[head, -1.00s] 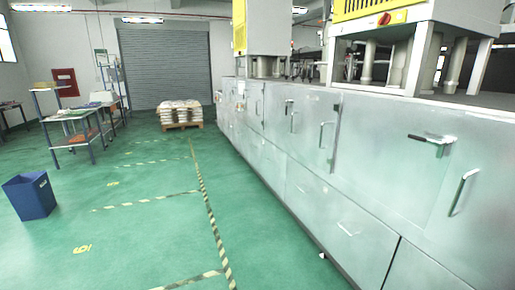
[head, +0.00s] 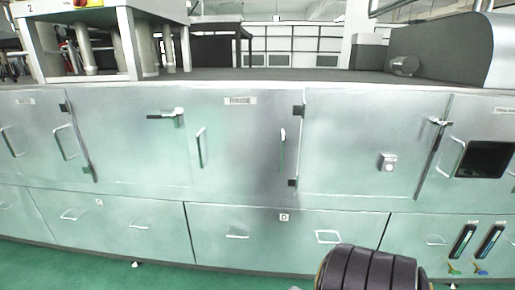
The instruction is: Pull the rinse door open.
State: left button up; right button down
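A long metal cabinet line with several doors fills the head view. I cannot read the labels, so I cannot tell which door is the rinse door. A door with a small label (head: 240,120) stands near the middle, flush with the front and seemingly shut. It has an upright handle (head: 201,147) at its left edge, another upright handle (head: 283,150) near its right edge, and dark hinges at the right. The panel to its left (head: 125,150) carries a dark latch lever (head: 165,116). Neither gripper is in view; a dark ribbed arm link of mine shows at the bottom.
Drawers with low handles (head: 237,237) run below the doors. A panel with a square knob (head: 388,162) and a door with a dark window (head: 485,160) stand to the right. Machine legs (head: 130,45) stand on the top at left. Green floor (head: 60,268) shows at lower left.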

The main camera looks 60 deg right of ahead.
aim_at(240, 140)
jog(key=z, duration=1.7)
